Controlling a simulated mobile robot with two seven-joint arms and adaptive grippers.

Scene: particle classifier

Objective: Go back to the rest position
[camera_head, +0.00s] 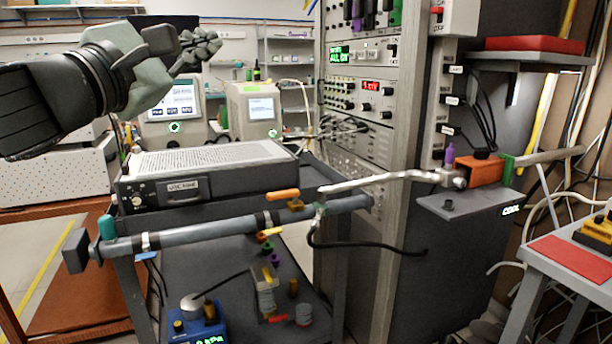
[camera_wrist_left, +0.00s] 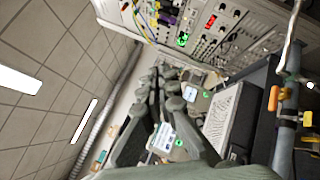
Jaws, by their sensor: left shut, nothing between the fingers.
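My left gripper (camera_head: 200,46) is raised at the upper left of the head view, in the air above and behind the grey classifier box. Its grey-green fingers point to the right and are closed together with nothing between them. In the left wrist view the gripper (camera_wrist_left: 162,85) shows its fingers together, with the ceiling to the left and the instrument rack behind. No thing touches it. My right gripper is not in either view.
The flat box (camera_head: 215,165) stands on a cart, with a long grey tube (camera_head: 190,234) in front of it. A tall instrument rack (camera_head: 355,110) stands right of my left gripper. A red-topped bench (camera_head: 572,262) is at the right. Two screened instruments (camera_head: 252,108) stand behind.

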